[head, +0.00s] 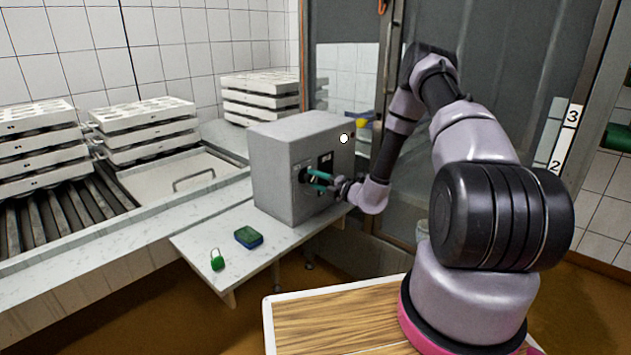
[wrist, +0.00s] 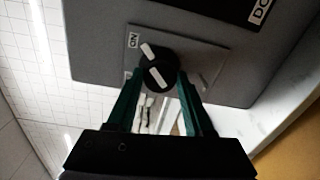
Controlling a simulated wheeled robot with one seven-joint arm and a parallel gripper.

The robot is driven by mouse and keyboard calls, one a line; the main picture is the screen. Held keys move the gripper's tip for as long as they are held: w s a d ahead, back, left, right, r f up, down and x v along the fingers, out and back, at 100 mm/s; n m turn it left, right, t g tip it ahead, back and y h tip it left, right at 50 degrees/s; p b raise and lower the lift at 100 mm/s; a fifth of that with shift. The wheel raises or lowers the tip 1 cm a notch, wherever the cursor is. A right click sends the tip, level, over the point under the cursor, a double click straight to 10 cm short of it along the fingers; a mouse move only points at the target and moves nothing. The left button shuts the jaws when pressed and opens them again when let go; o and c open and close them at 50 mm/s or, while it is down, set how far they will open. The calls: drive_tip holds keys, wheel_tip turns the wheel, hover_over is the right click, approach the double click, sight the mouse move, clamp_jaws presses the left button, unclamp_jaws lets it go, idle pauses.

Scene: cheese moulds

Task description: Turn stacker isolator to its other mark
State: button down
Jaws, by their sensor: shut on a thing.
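The stacker isolator is a round black knob (wrist: 157,72) with white bars on it, set on a grey square plate (wrist: 205,62) with an "ON" label beside it in the wrist view. The knob's white marking lies slanted, and which mark it points to is not clear. The plate is on the front of a grey box (head: 283,150). My gripper (head: 318,181) has its green fingers at the box front. In the wrist view my gripper (wrist: 161,78) is shut on the knob, one finger on each side. In the head view the fingers mostly hide the knob.
The box stands on a pale shelf (head: 204,246) with a green padlock (head: 217,260) and a green-and-blue block (head: 248,236) in front. Stacked white moulds (head: 145,128) stand behind on the left. A white round spot (head: 344,138) shows on the box's upper right.

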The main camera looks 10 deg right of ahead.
drive_tip(key=shift+f, duration=0.1)
drive_tip(key=shift+c, duration=1.4)
unclamp_jaws()
drive_tip(key=shift+s+d, duration=0.1)
drive_tip(key=shift+d, duration=0.05)
drive_tip(key=v, duration=1)
drive_tip(key=shift+s, duration=0.25)
drive_tip(key=shift+d, duration=0.15)
